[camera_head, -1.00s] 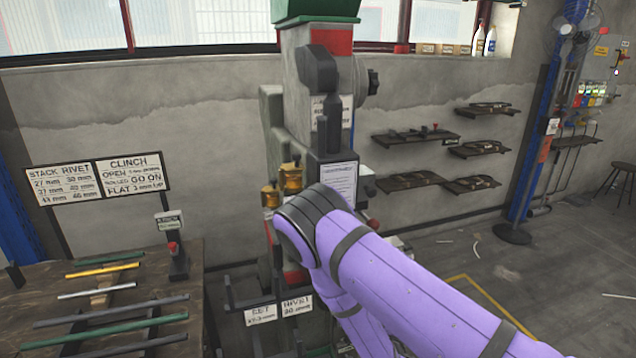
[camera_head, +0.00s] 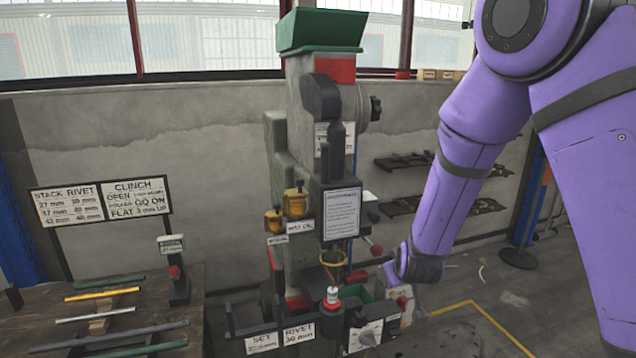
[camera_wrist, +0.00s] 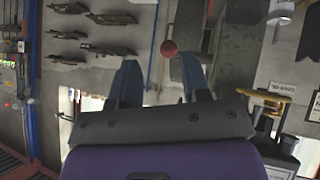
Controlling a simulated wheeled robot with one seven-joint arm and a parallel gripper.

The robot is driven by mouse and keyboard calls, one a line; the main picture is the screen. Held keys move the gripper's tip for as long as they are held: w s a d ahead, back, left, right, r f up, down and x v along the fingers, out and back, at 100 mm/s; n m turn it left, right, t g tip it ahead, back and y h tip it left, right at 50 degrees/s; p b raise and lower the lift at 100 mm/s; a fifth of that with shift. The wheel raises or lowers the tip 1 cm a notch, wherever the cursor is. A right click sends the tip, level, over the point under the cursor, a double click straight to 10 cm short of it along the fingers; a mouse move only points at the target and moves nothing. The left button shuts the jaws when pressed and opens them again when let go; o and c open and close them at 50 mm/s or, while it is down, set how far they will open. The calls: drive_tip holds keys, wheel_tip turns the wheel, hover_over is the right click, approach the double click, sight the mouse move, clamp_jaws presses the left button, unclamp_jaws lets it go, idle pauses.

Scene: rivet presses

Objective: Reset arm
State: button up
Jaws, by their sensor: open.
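My purple arm stands raised at the right of the head view, its forearm slanting down toward the press's right side. In the wrist view my gripper (camera_wrist: 160,82) is open, its two blue-grey fingers apart with nothing between them. I cannot make out the fingers in the head view. The rivet press (camera_head: 312,130) is a tall grey machine with a green hopper (camera_head: 320,32) on top. A small silver-topped post (camera_head: 332,296) stands at its lower front.
A bench (camera_head: 40,300) with several coloured bars stands at the left. Wall shelves (camera_head: 400,162) are partly behind my arm. In the wrist view, whose picture is upside down, a red ball knob (camera_wrist: 168,48) shows near the fingers.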

drive_tip(key=s+d+r+m+g+y, duration=0.1)
drive_tip(key=s+d+r, duration=0.2)
drive_tip(key=s+r, duration=0.55)
drive_tip(key=s+d+r+m+g+y, duration=0.15)
drive_tip(key=s+r, duration=0.35)
drive_tip(key=r, duration=0.6)
drive_tip(key=s+d+r+g+h, duration=0.1)
drive_tip(key=s+d+r, duration=0.2)
drive_tip(key=s, duration=0.6)
drive_tip(key=s+d+r+h, duration=0.1)
drive_tip(key=s+d+r, duration=0.2)
drive_tip(key=s, duration=0.7)
drive_tip(key=shift+s+r+m+g, duration=0.35)
drive_tip(key=shift+r+m, duration=0.1)
drive_tip(key=shift+r, duration=0.15)
